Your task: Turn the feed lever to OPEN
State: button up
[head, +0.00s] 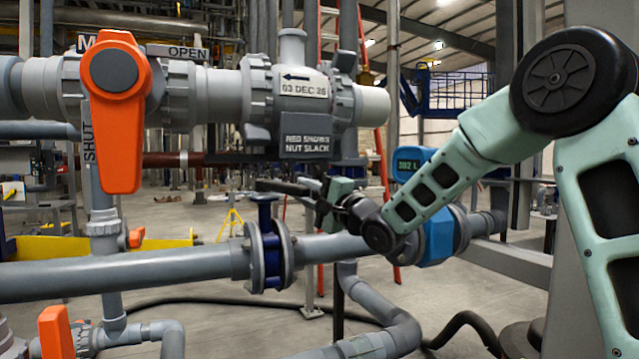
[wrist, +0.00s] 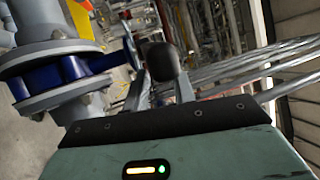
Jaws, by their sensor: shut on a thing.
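A blue valve (head: 268,243) sits between grey flanges on the horizontal pipe, and it also shows at the left of the wrist view (wrist: 62,75). A dark lever (head: 282,186) lies at the top of its upright blue stem, pointing right, roughly along the pipe. My gripper (head: 318,190) is at the lever's right end. In the wrist view its two fingers (wrist: 162,88) stand on either side of the dark rounded lever end (wrist: 162,62), shut on it. Finger contact is small and partly hidden. No label naming this lever is readable.
A large orange lever (head: 117,130) hangs down on the upper pipe, beside OPEN (head: 176,52) and SHUT labels. A blue meter (head: 437,235) sits on the pipe below my forearm. Another orange lever (head: 56,335) is lower left.

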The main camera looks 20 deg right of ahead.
jog(key=shift+w+d+r, duration=0.2)
jog(key=shift+w+d, duration=0.05)
jog(key=shift+d, duration=0.35)
jog(key=shift+w+d+r, duration=0.2)
jog(key=shift+d, duration=0.4)
grip_shut()
jog(key=w+d+p, duration=0.4)
jog(key=w+p, duration=0.1)
jog(key=w, duration=0.3)
jog(key=w+d+p, duration=0.4)
jog(key=w+p, duration=0.2)
jog(key=w, duration=0.1)
jog(key=shift+w, duration=0.35)
jog(key=shift+f, duration=0.15)
jog(key=o, duration=1)
grip_release()
jog(key=shift+c, duration=0.2)
